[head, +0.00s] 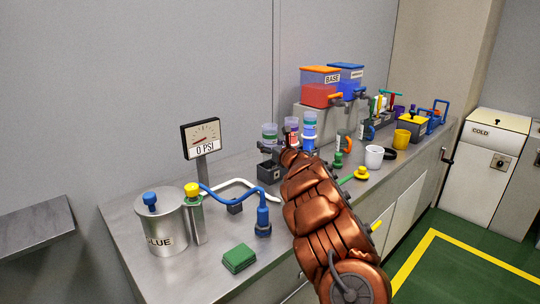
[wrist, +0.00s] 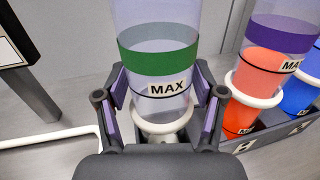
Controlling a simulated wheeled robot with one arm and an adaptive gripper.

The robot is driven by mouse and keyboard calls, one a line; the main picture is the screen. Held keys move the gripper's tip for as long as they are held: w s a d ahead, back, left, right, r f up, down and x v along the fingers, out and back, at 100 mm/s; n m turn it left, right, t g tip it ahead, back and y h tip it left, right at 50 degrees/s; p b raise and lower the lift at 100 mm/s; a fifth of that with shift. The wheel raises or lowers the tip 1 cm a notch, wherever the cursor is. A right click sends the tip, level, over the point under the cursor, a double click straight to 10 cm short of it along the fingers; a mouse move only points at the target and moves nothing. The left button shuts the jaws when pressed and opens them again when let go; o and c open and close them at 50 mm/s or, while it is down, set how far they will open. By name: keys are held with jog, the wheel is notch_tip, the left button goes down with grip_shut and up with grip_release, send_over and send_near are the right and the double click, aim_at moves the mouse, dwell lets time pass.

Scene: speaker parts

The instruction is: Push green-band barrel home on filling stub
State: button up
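The green-band barrel (wrist: 157,58) is clear, with a green band and a MAX label, and stands upright in the wrist view. The head view shows it at the left end of the barrel row (head: 270,130). My gripper (wrist: 161,85) has one finger on each side of the barrel, both tips close against its wall. A white ring-like part (wrist: 163,128) shows at its lower end, probably at the filling stub. The stub itself is hidden, and I cannot tell how far the barrel sits on it. My gripper in the head view (head: 277,152) is partly hidden by my arm.
An orange-filled barrel (wrist: 262,70) and a blue-filled one (wrist: 300,92) stand close on the right in a dark rack (wrist: 270,140). A glue can (head: 162,222) and a green block (head: 239,258) stand at the front left.

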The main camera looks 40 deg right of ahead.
jog(key=c, duration=0.9)
